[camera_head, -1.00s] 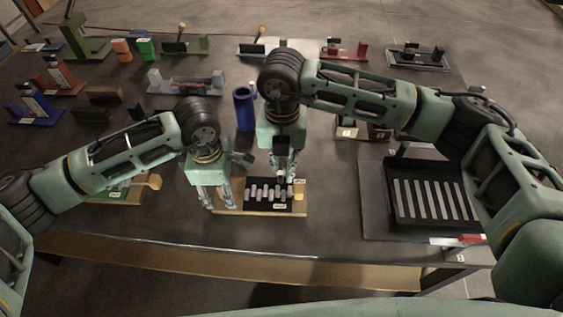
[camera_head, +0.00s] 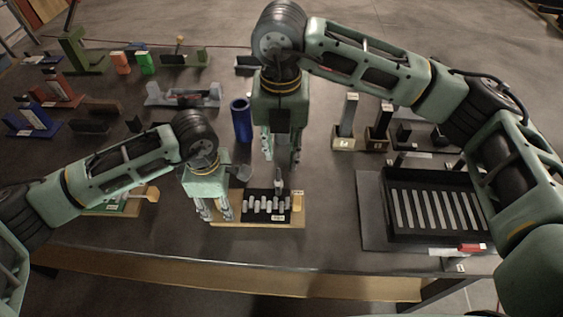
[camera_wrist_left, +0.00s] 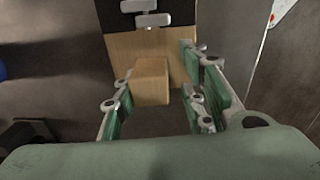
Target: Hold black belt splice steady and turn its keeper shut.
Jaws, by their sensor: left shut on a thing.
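The black belt splice (camera_head: 268,206) is a black plate with a row of short grey bars on a wooden base (camera_head: 240,221) at the table's front. A small grey upright piece (camera_head: 279,182), perhaps the keeper, stands at its back edge. My left gripper (camera_head: 216,211) is at the base's left end. In the left wrist view its fingers are shut on a wooden block (camera_wrist_left: 152,80) on that base; the black plate (camera_wrist_left: 122,17) shows beyond. My right gripper (camera_head: 281,160) hangs above the splice, fingers apart and pointing down, with nothing between them.
A blue cylinder (camera_head: 241,121) stands behind the left gripper. A black slatted tray (camera_head: 390,232) lies to the right. Small wooden-based stands (camera_head: 343,143) are behind it. Several coloured fixtures, including a grey one (camera_head: 183,97), fill the back left. The table's front edge is close to the splice.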

